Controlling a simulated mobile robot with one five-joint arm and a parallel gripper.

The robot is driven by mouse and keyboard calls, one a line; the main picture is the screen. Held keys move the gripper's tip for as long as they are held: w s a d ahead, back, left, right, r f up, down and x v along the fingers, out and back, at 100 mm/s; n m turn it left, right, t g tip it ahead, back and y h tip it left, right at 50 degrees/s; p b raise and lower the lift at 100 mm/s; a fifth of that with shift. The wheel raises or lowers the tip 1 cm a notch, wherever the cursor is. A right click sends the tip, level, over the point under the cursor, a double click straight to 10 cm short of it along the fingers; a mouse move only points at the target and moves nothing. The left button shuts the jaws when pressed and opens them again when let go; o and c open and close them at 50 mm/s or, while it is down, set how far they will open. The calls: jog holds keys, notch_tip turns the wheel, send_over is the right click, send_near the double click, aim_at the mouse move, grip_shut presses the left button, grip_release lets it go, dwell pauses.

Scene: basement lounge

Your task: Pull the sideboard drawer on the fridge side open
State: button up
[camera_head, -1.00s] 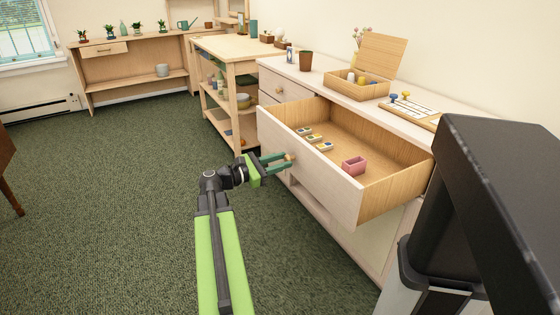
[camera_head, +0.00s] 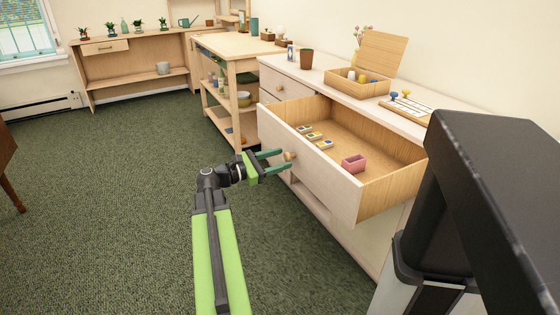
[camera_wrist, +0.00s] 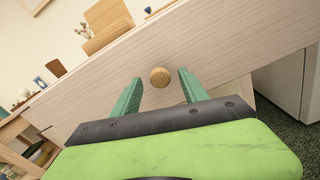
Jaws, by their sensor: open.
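The pale wood sideboard (camera_head: 310,77) stands against the right wall. Its near drawer (camera_head: 310,175) is pulled far out, with the tan interior showing. The drawer's round wooden knob (camera_head: 289,156) is on its front face; it also shows in the wrist view (camera_wrist: 159,77). My gripper (camera_head: 284,160) is open, its two green fingers spread to either side of the knob with visible gaps in the wrist view. It holds nothing. No fridge can be made out for certain.
In the drawer lie a pink box (camera_head: 354,163) and several small coloured pieces (camera_head: 314,136). An open wooden box (camera_head: 358,86), a brown cup (camera_head: 306,59) and a pegged board (camera_head: 411,108) are on the sideboard top. Green carpet (camera_head: 110,190) is clear at left.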

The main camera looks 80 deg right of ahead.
jog(key=v, duration=1.7)
